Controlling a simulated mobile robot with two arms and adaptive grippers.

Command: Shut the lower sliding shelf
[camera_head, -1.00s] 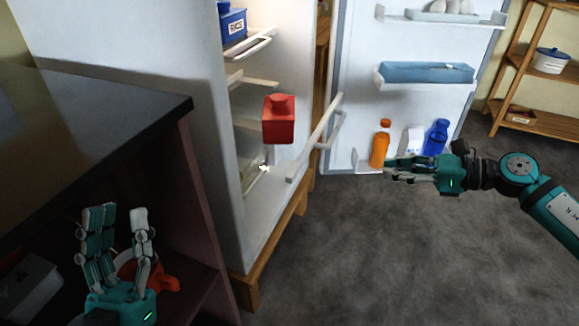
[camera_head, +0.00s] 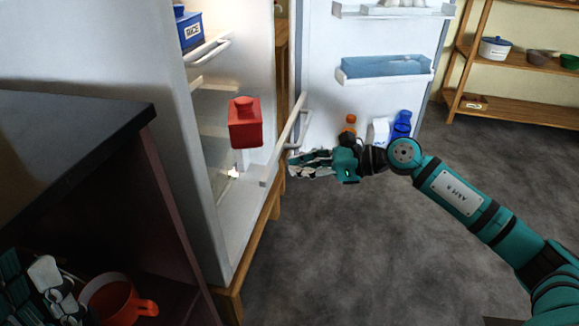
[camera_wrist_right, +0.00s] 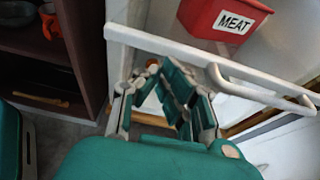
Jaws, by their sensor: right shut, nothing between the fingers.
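The lower sliding shelf (camera_head: 286,140) sticks out of the open fridge, its white front rail and handle in front of the interior. A red box (camera_head: 245,124) sits behind the rail, seemingly on this shelf; the wrist view shows its MEAT label. My right gripper (camera_head: 292,165) is shut and empty, just right of the rail in the head view. In the wrist view the rail (camera_wrist_right: 185,48) crosses just beyond the fingers (camera_wrist_right: 165,85); I cannot tell whether they touch. My left gripper (camera_head: 38,285) is at the lower left, partly cut off.
The fridge door (camera_head: 368,35) stands open, with bottles on its lowest rack. An upper shelf (camera_head: 212,50) holds a blue RICE box (camera_head: 188,28). A dark cabinet (camera_head: 65,130) with a red pot (camera_head: 112,300) stands left. The floor (camera_head: 350,260) at front is clear.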

